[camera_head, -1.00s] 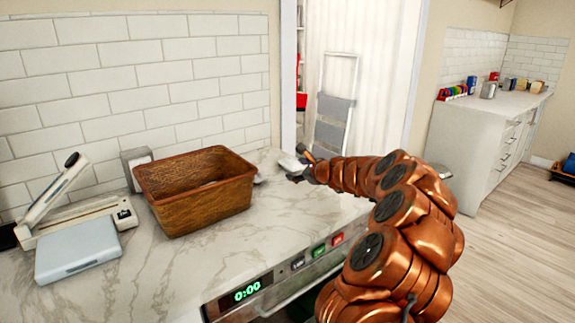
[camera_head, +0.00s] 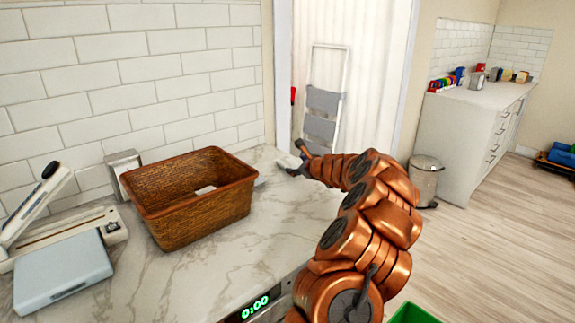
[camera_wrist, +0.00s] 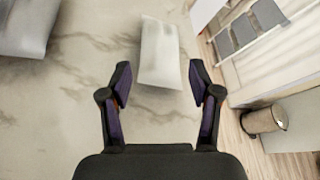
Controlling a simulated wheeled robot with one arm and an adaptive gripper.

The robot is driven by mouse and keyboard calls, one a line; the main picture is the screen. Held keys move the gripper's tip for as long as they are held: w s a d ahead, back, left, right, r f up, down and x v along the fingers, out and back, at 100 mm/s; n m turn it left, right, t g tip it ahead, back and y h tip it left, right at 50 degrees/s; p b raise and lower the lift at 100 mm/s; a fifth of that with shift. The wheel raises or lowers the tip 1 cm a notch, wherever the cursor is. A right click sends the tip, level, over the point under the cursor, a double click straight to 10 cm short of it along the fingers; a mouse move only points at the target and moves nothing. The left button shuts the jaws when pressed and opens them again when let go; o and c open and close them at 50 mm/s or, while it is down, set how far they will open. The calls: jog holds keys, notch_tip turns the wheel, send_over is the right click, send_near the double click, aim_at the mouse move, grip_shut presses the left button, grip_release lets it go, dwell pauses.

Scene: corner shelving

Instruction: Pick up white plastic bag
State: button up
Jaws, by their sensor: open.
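A white plastic bag (camera_wrist: 160,50) lies on the marble counter in the wrist view, ahead of and partly between my fingertips. My gripper (camera_wrist: 160,76) is open, with one finger on each side of the bag's near end; I see no contact. In the head view, the bag (camera_head: 288,161) is a small white patch at the tip of my gripper (camera_head: 303,157), near the counter's far right end. The gripper and arm hide part of it there.
A brown wicker basket (camera_head: 190,215) with something pale inside stands left of my gripper. A blurred pale grey object (camera_wrist: 25,27) lies left of the bag. A step ladder (camera_head: 323,100) and trash bin (camera_head: 425,180) stand beyond the counter's edge.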

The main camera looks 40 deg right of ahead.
aim_at(293, 164)
jog(key=shift+p+x, duration=0.45)
jog(key=shift+x, duration=2)
jog(key=shift+f, duration=0.1)
jog(key=c, duration=0.6)
